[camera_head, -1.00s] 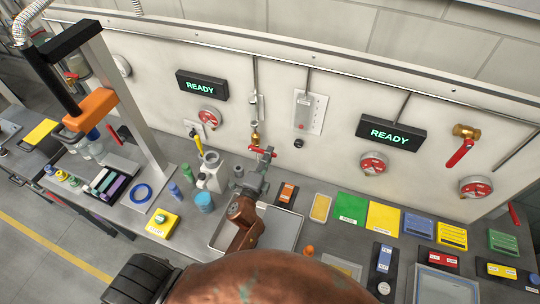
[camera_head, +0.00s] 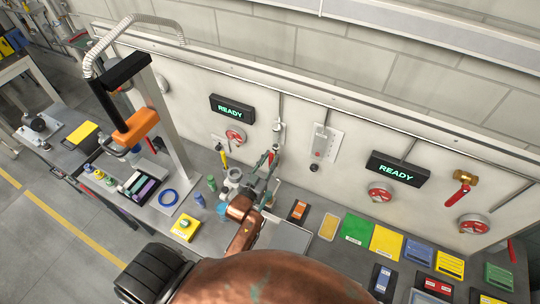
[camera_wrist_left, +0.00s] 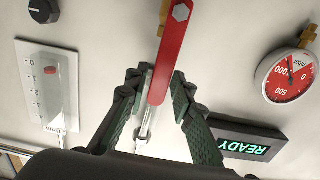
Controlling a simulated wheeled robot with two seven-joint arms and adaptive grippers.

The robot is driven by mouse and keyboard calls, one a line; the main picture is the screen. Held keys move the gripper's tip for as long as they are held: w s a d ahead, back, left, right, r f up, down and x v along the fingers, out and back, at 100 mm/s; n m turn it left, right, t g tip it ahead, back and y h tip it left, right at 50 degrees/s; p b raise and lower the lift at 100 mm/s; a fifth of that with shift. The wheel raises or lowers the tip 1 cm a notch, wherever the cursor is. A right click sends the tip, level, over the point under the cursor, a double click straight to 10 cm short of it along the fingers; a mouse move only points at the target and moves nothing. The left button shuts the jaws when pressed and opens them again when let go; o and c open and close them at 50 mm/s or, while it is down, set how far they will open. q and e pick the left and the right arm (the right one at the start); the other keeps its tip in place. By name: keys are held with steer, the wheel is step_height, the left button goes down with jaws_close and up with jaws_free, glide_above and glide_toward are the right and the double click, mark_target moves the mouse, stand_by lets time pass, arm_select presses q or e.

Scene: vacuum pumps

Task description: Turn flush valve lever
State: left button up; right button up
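The red valve lever (camera_head: 271,157) stands roughly upright against the panel in the head view. In the left wrist view the lever (camera_wrist_left: 166,58) runs from its hex bolt at the top down between my fingers, in line with the pipe. My left gripper (camera_head: 268,165) is at the lever in the head view and partly covers it. In the left wrist view the fingers of the left gripper (camera_wrist_left: 158,82) are apart on both sides of the lever's end, with small gaps showing. The brass valve body is mostly hidden. My right gripper is not in view.
A READY display (camera_head: 232,109) and a red gauge (camera_head: 235,134) are left of the lever. Another red-handled brass valve (camera_head: 462,187) is far right. Bottles and a tray (camera_head: 288,236) stand on the bench below.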

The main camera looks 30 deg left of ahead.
arm_select(q)
steer(key=shift+o, duration=1.2)
steer(key=shift+d, duration=0.15)
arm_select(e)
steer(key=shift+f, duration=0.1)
arm_select(q)
steer(key=shift+f, duration=0.1)
steer(key=shift+s, duration=0.3)
steer(key=shift+s+p, duration=0.45)
steer(key=shift+s, duration=0.2)
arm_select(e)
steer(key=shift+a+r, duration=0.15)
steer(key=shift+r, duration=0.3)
